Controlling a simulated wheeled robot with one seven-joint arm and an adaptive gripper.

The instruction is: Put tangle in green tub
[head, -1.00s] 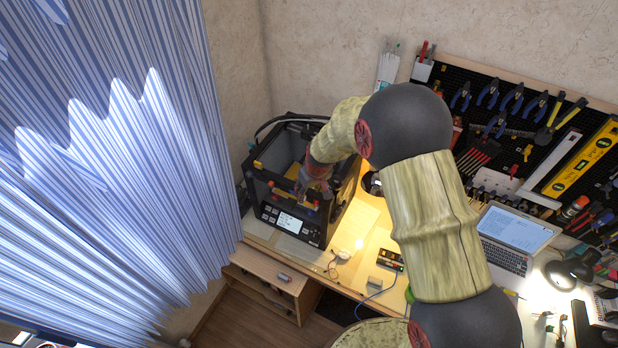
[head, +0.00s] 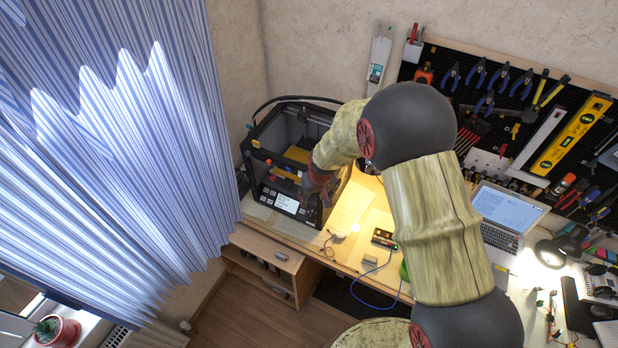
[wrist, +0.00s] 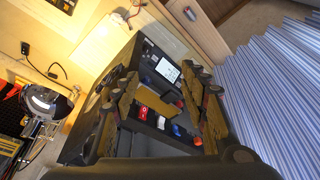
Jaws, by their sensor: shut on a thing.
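The tangle (wrist: 177,130), a chain of red, white and blue pieces, lies between the two fingers of my gripper (wrist: 161,92) in the wrist view. The fingers stand apart with it between them; the exact contact is hard to see. In the head view my gripper (head: 312,190) is at the right front of the black box-shaped machine, partly hidden by my own wrist. Small blue and red spots show beside it there. A green thing (head: 404,271), perhaps the green tub, peeks out at the edge of my arm on the desk; most of it is hidden.
The black machine (head: 258,178) with a lit screen (head: 286,202) stands at the desk's left end, close to my gripper. A striped curtain (head: 120,160) hangs left. The desk middle holds a small grey box (head: 370,259) and cables. A laptop (head: 506,213) stands right.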

